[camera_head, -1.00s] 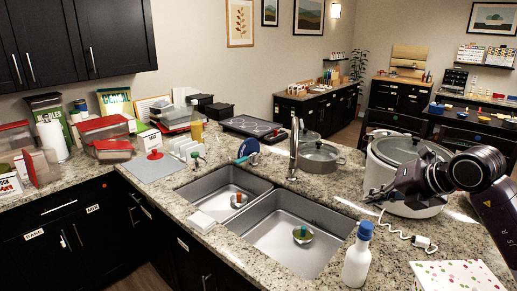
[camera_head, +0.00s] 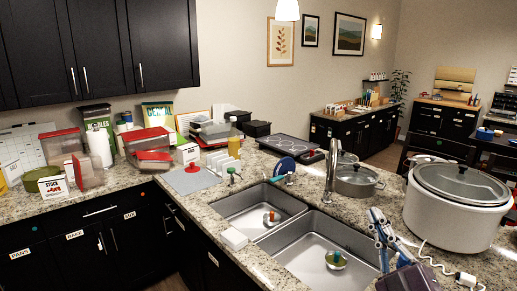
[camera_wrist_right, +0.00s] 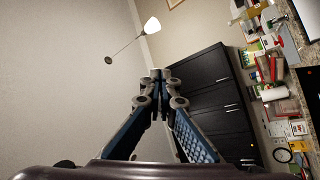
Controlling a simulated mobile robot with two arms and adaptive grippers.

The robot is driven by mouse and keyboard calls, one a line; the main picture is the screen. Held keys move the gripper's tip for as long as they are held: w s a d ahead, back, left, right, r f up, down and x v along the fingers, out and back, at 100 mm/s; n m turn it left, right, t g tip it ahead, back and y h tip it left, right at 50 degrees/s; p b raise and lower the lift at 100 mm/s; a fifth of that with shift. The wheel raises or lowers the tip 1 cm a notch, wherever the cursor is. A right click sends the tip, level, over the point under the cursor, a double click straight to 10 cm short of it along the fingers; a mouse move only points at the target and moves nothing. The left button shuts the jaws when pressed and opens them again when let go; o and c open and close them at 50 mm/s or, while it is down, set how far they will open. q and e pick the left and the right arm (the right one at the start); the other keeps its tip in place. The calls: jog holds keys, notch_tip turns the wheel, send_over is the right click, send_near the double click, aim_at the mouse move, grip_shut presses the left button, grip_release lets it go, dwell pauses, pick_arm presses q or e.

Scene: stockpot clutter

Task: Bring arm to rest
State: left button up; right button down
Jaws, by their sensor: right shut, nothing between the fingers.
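My right gripper (camera_head: 377,216) is at the lower right of the head view, pointing upward in front of the right edge of the sink. Its blue-grey fingers are together with nothing between them. In the right wrist view the closed fingertips (camera_wrist_right: 158,75) point up toward bare wall, with dark cabinets behind on the right. My dark wrist (camera_head: 407,278) shows at the bottom edge of the head view; most of the arm is out of frame. My left gripper is not in view.
A large white cooker (camera_head: 452,222) with a glass lid stands right of my gripper, a white cord beside it. A double sink (camera_head: 300,262) lies to the left. A lidded steel pot (camera_head: 357,182) stands behind, next to the faucet (camera_head: 331,165). Containers crowd the left counter.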

jog(key=s+d+f+m+g+h, duration=0.25)
jog(key=s+f+m+g, duration=0.2)
jog(key=f, duration=0.65)
jog(key=s+d+f+m+g+h, duration=0.25)
jog(key=f+m+g+h, duration=0.2)
jog(key=f, duration=0.65)
jog(key=s+a+f+g+y, duration=0.2)
jog(key=s+a+f+g, duration=0.3)
jog(key=s+f, duration=0.45)
jog(key=s+a+f+g+y, duration=0.35)
jog(key=s+f+g, duration=0.2)
jog(key=s, duration=0.65)
notch_tip(320, 180, down, 30)
jog(key=s+a+b, duration=0.1)
jog(key=s+b, duration=0.2)
jog(key=s+d+f+g+b, duration=0.2)
jog(key=s+d+f, duration=0.1)
jog(key=s+f, duration=1.4)
notch_tip(320, 180, down, 2)
jog(key=shift+f+h+b, duration=0.1)
jog(key=shift+h+b, duration=0.3)
jog(key=shift+h, duration=0.05)
